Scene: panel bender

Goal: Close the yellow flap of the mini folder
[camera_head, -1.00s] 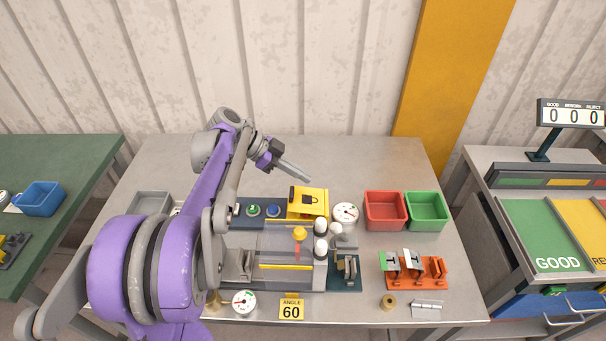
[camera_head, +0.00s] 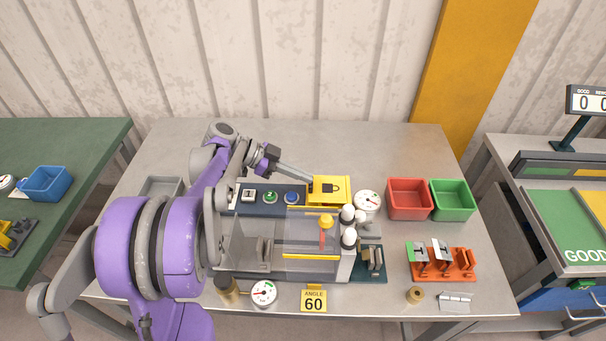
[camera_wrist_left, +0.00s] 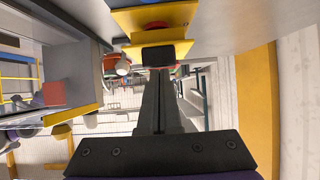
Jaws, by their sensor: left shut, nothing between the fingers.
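The mini folder (camera_head: 262,275) stands mid-table in the head view, with a clear guard and a row of buttons behind it. The yellow flap with a black padlock mark (camera_head: 335,187) is at its back right. Yellow plates also show at the top of the left wrist view (camera_wrist_left: 160,35). My left gripper (camera_head: 311,178) is shut and empty, its tips at the flap's left edge. In the left wrist view the shut fingertips (camera_wrist_left: 158,57) overlap the yellow; I cannot tell whether they touch. The flap's exact angle is unclear. My right gripper is out of view.
An orange fixture (camera_head: 455,264) sits at front right. The table behind the flap is clear.

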